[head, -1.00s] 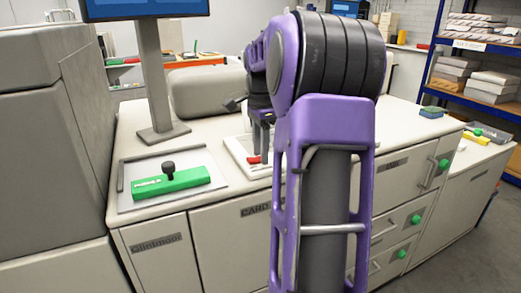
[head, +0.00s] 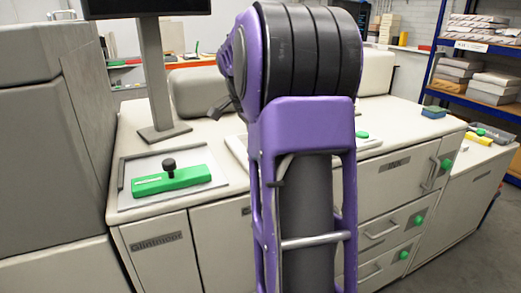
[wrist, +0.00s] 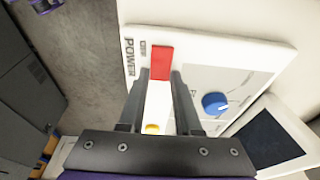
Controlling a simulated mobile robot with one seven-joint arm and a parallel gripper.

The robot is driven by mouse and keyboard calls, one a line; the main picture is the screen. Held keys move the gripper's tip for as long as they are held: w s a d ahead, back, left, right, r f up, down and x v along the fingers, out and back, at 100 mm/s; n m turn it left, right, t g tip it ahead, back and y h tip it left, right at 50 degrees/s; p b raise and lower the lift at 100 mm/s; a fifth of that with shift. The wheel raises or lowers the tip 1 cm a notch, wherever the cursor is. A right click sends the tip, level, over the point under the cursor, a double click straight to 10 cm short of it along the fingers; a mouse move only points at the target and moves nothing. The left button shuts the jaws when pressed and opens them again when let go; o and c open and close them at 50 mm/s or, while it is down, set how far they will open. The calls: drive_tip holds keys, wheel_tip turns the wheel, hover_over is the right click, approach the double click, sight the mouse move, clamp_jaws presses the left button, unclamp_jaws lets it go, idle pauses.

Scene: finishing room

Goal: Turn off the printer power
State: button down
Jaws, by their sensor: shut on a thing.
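In the wrist view a white control panel (wrist: 225,42) carries a red power switch (wrist: 161,60) beside the printed words POWER and OFF. My gripper (wrist: 159,74) has its two dark fingers on either side of the red switch and is shut on it. A small yellow-orange spot shows between the fingers, lower down. In the head view my arm hides the gripper and the switch; part of the panel (head: 235,146) shows left of the arm. The monitor (head: 147,8) on its post is dark.
A blue knob (wrist: 215,103) and a dark screen (wrist: 267,139) lie right of the fingers. In the head view a green bar with a black knob (head: 172,181) sits on a tray at the counter's left. Blue shelving (head: 432,75) stands at the right.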

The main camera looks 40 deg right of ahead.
idle(0.3)
drive_tip(key=c, duration=0.6)
unclamp_jaws()
drive_tip(key=shift+r, duration=0.15)
drive_tip(key=p+v, duration=0.3)
drive_tip(key=v, duration=1.4)
drive_tip(key=shift+w+a, duration=0.1)
drive_tip(key=shift+a, duration=0.05)
drive_tip(key=shift+w, duration=0.1)
